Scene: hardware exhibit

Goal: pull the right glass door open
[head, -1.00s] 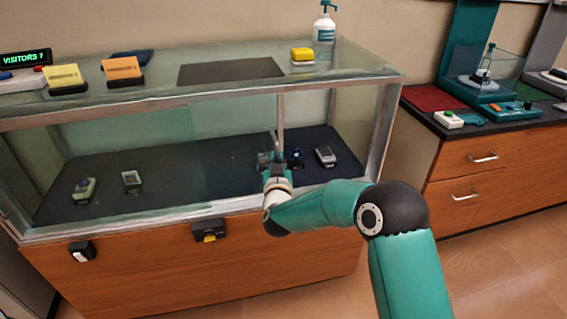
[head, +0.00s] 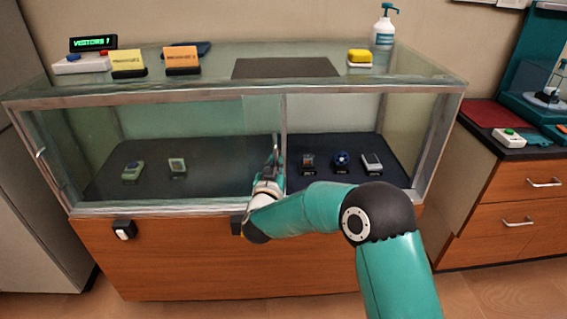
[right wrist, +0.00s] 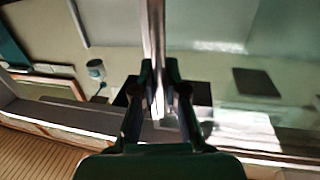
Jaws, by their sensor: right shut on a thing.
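The right glass door (head: 262,118) is a pane in the front of the display case, with an upright metal bar (head: 283,118) at its right edge. It overlaps the left pane (head: 180,125), and the case front to its right looks open. My right gripper (head: 275,150) is at the door's upright edge, near the middle of the case front. In the right wrist view, its fingers (right wrist: 160,105) are shut on an upright metal bar (right wrist: 153,40). The exact grip is partly hidden by my wrist in the head view. My left gripper is out of view.
Inside, an orange-and-black item (head: 308,161), a blue item (head: 342,160) and a grey device (head: 372,161) stand at right. A wooden cabinet (head: 510,195) is at right.

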